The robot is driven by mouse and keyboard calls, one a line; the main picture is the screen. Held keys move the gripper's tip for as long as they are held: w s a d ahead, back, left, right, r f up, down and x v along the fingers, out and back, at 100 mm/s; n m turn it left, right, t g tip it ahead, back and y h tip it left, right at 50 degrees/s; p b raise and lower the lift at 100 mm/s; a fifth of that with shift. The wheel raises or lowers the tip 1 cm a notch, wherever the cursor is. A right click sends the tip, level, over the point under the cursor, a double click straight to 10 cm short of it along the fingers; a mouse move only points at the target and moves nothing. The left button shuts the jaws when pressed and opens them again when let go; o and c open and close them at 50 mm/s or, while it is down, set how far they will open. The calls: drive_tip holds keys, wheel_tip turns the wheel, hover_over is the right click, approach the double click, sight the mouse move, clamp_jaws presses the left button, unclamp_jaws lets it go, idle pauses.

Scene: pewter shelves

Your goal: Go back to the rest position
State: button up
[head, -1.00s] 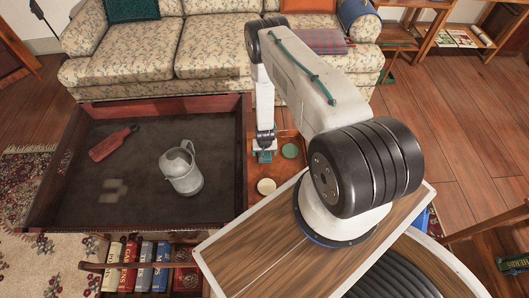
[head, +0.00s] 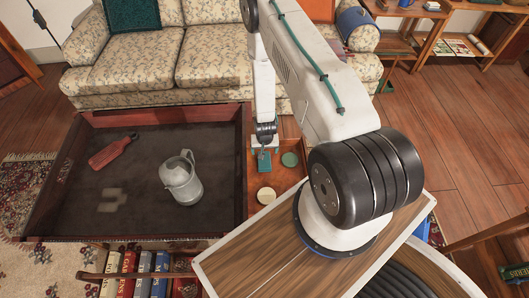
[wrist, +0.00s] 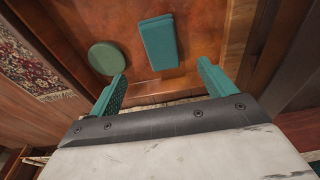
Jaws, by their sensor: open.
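My gripper (head: 264,148) is in the narrow wooden side section right of the large tray, in the head view. In the wrist view my gripper (wrist: 162,74) has its two teal fingers wide apart with nothing between them. A teal block (wrist: 160,42) lies on the reddish wood just beyond the fingertips, apart from them; the head view shows this teal block (head: 264,162) too. A green disc (wrist: 106,57) lies left of the block in the wrist view, and this green disc (head: 289,159) is right of it in the head view.
A cream disc (head: 266,194) lies nearer in the same section. The dark-lined tray (head: 110,142) holds a metal jug (head: 181,180) and a red paddle-like object (head: 112,153). Books (head: 143,272) stand below. A floral sofa (head: 165,58) is behind; open floor (head: 445,115) lies right.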

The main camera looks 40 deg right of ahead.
idle(0.5)
drive_tip(key=s+a+g+y, duration=0.1)
drive_tip(key=s+a+g, duration=0.1)
drive_tip(key=s, duration=0.3)
drive_tip(key=s+a+r+n+g, duration=0.1)
drive_tip(key=s+a+r, duration=0.15)
drive_tip(key=r, duration=1.15)
drive_tip(key=s+a+r+n+g+y, duration=0.1)
drive_tip(key=a+r+n, duration=0.15)
drive_tip(key=r, duration=1.25)
drive_tip(key=s+a+r+n+g, duration=0.1)
drive_tip(key=s+a+r, duration=0.15)
drive_tip(key=r, duration=1.15)
drive_tip(key=s+a+r+n+t, duration=0.1)
drive_tip(key=s+a+r+t, duration=0.1)
drive_tip(key=s+r, duration=0.5)
drive_tip(key=s+a+r+n+t+h, duration=0.1)
drive_tip(key=s+a+r+t, duration=0.2)
drive_tip(key=s+r, duration=0.4)
drive_tip(key=shift+a+r, duration=0.25)
drive_tip(key=shift+r, duration=3.45)
drive_tip(key=shift+s, duration=0.1)
